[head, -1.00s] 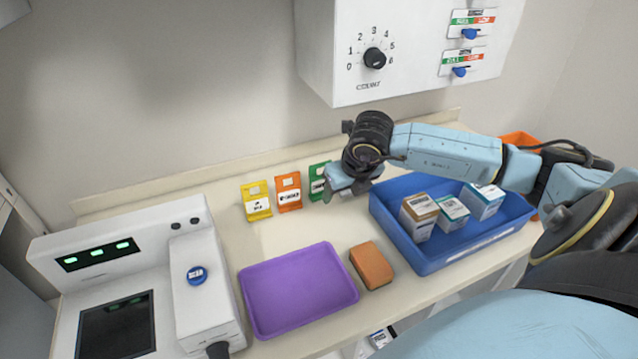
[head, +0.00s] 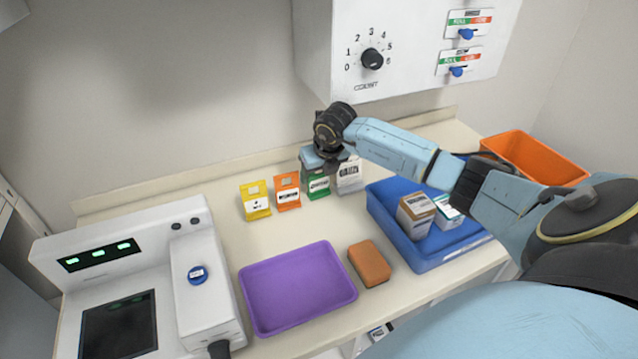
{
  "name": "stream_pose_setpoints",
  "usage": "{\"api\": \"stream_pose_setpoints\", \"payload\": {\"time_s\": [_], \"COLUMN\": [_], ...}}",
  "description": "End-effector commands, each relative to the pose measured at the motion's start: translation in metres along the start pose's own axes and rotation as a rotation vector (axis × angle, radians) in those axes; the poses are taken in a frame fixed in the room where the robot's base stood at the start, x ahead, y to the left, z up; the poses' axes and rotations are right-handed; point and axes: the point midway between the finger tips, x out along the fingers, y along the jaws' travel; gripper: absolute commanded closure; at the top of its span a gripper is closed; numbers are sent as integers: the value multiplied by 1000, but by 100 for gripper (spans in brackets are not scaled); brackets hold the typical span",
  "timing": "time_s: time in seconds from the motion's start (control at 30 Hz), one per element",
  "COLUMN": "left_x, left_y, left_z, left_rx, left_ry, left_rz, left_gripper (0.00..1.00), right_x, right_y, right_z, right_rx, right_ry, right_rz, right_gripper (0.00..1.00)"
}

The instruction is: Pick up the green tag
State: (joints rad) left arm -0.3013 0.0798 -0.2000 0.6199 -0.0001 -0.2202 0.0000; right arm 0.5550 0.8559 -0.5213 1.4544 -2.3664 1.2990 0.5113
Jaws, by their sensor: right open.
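The green tag (head: 318,187) stands upright on the counter near the back wall, between an orange tag (head: 287,192) and a white tag (head: 349,177). My right gripper (head: 322,164) is open at the top of the green tag and hides its upper edge. I cannot tell whether the fingers touch it. The yellow tag (head: 256,201) stands at the left end of the row. My left gripper is not in view.
A blue bin (head: 408,251) with several boxes is to the right, under my right arm. An orange bin (head: 535,155) stands behind it. A purple tray (head: 298,290) and a brown sponge-like block (head: 369,264) lie in front. A white machine (head: 140,285) is at left.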

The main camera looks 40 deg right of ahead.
Motion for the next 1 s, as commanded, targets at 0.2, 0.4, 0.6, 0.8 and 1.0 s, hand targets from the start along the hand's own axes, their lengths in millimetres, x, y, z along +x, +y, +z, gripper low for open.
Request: {"api": "stream_pose_setpoints", "payload": {"time_s": [0.2, 0.4, 0.6, 0.8, 1.0], "left_x": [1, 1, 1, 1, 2], "left_y": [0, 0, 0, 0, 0], "left_z": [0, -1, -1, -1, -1], "left_rx": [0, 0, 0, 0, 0], "left_ry": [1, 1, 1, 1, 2], "left_rz": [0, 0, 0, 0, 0], "left_gripper": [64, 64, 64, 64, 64], "right_x": [18, 19, 19, 18, 14], "right_y": [0, 0, 0, 0, 0], "right_z": [1, 1, 1, 1, 3], "right_rx": [1, 0, 0, 0, 0], "right_ry": [-1, -2, -2, -2, -4], "right_rz": [-1, 0, 0, 0, 0], "right_gripper": [38, 38, 62, 66, 66]}}
